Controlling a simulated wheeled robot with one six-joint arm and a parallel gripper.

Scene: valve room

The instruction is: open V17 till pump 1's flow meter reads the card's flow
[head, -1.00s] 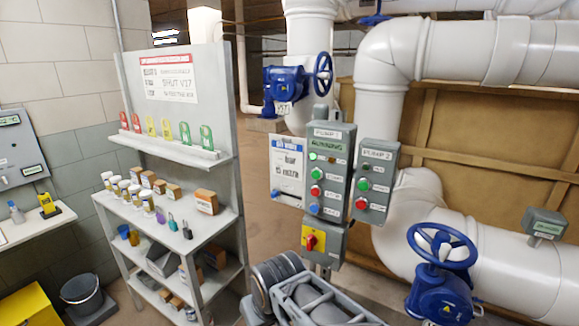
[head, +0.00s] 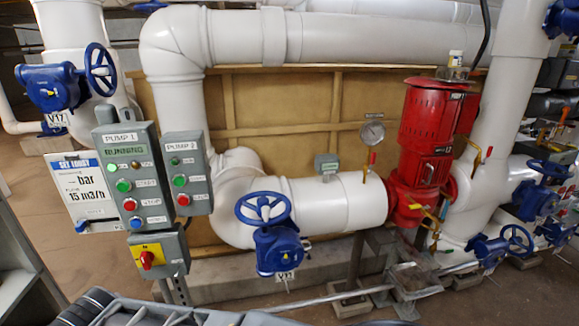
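My gripper is not in view.
The pump 2 panel (head: 186,174) stands beside pump 1's. Another blue valve (head: 275,243) is at front centre. A red pump (head: 424,145) and a round gauge (head: 372,133) stand right. Floor shows at left; a grey shelf edge (head: 25,275) is lower left.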

